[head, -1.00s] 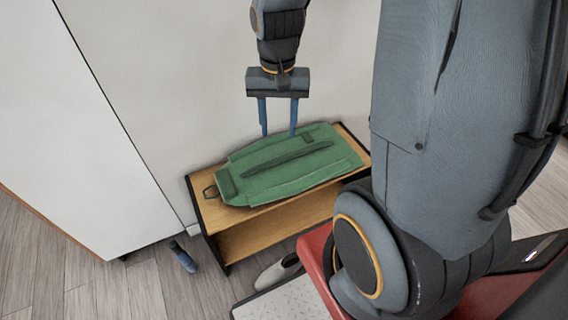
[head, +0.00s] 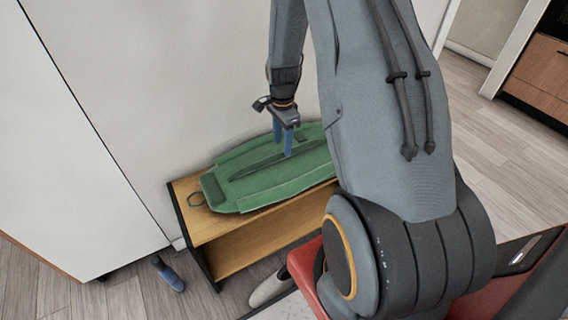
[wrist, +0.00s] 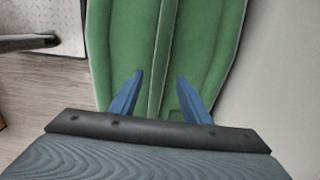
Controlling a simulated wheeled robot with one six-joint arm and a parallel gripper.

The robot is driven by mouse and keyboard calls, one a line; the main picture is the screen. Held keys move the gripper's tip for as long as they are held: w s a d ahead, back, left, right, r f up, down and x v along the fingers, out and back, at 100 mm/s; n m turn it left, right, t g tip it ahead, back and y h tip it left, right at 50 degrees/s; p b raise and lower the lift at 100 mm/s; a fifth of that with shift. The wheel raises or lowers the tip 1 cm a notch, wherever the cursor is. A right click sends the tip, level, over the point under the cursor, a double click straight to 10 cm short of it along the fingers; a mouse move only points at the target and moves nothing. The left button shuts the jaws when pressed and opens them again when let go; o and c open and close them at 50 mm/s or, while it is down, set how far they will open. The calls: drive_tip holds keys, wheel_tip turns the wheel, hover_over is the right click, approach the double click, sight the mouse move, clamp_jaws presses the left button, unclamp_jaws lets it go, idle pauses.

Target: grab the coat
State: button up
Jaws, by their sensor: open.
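The coat (head: 240,183) is a flat green garment lying on top of a low wooden bench, with a raised dark green strip along its middle and a small loop at its left end. My gripper (head: 284,150) is over the coat's upper middle, pointing down, with its blue fingers apart. In the wrist view the open fingers (wrist: 159,92) sit on either side of the raised strip of the coat (wrist: 205,35). Nothing is held between them. I cannot tell whether the fingertips touch the cloth. The coat's right end is hidden behind my arm.
The wooden bench (head: 240,258) has an open shelf below and stands against a pale wall. A white cabinet (head: 70,150) is at the left. Blue-grey shoes (head: 168,274) and a light shoe (head: 268,287) lie on the floor. Wooden floor is open at the right.

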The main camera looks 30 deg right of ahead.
sight(270, 166)
drive_tip(key=shift+d+f, duration=0.2)
drive_tip(key=shift+f, duration=1.9)
drive_tip(key=shift+f, duration=0.1)
clamp_jaws()
